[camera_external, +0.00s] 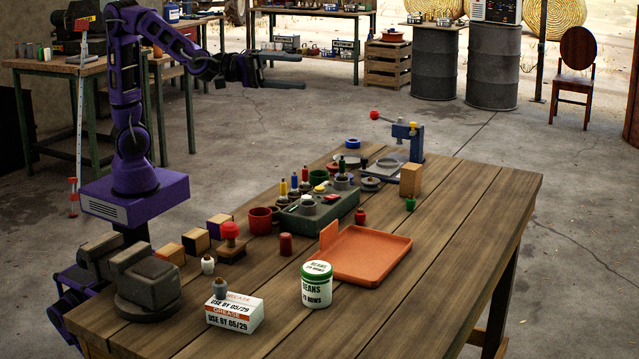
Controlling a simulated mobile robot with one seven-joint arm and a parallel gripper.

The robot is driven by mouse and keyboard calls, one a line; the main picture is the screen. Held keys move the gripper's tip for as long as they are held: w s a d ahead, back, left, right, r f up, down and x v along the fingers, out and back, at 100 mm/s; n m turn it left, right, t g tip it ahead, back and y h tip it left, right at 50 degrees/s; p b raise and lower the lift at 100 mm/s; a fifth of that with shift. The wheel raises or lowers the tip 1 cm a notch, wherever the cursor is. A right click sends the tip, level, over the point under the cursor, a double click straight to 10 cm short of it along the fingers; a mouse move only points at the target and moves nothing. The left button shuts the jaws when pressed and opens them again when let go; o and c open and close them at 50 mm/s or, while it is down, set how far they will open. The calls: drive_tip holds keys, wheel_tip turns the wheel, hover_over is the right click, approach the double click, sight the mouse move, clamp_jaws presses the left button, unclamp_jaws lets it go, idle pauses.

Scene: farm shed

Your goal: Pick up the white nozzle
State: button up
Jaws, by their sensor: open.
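A small white piece with a narrow dark top, which looks like the white nozzle (208,265), stands upright on the wooden table (440,240) near its left side. It is between the vise and the red-knobbed block, behind the grease box. It is too small to be sure of its shape. My gripper (301,71) is open and empty. It is held out level, high above the floor beyond the far left side of the table, well away from the white piece.
Close around the white piece are a grey vise (148,280), a red-knobbed wooden block (231,240), wooden blocks (170,254) and a grease box (234,313) with a grey piece on top. A beans can (317,285) and an orange tray (368,254) stand right.

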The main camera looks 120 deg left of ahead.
drive_tip(key=s+d+f+m+g+h+p, duration=0.1)
drive_tip(key=s+d+f+m+g, duration=0.2)
drive_tip(key=d+f, duration=0.65)
drive_tip(key=s+d+f+m+g+h+p, duration=0.1)
drive_tip(key=s+d+f+m+p, duration=0.1)
drive_tip(key=s+d+f, duration=0.55)
drive_tip(key=s+d+f+m+g+y, duration=0.1)
drive_tip(key=s+d+f+m, duration=0.35)
drive_tip(key=d+f, duration=0.35)
drive_tip(key=m+y+p, duration=0.1)
drive_tip(key=m+y, duration=0.1)
drive_tip(key=m, duration=0.2)
approach(204, 258)
drive_tip(key=w, duration=0.1)
drive_tip(key=w+a+f+b, duration=0.1)
drive_tip(key=w+f, duration=0.1)
drive_tip(key=shift+w+a+f, duration=0.2)
drive_tip(key=shift+w+a, duration=0.1)
drive_tip(key=shift+a, duration=0.1)
drive_tip(key=shift+d+b+x, duration=0.1)
drive_tip(key=shift+b+x, duration=0.15)
drive_tip(key=shift+x, duration=1.3)
drive_tip(key=shift+d+b+x, duration=0.15)
drive_tip(key=shift+b+x, duration=0.05)
drive_tip(key=shift+x, duration=1.35)
drive_tip(key=shift+r, duration=0.1)
clamp_jaws()
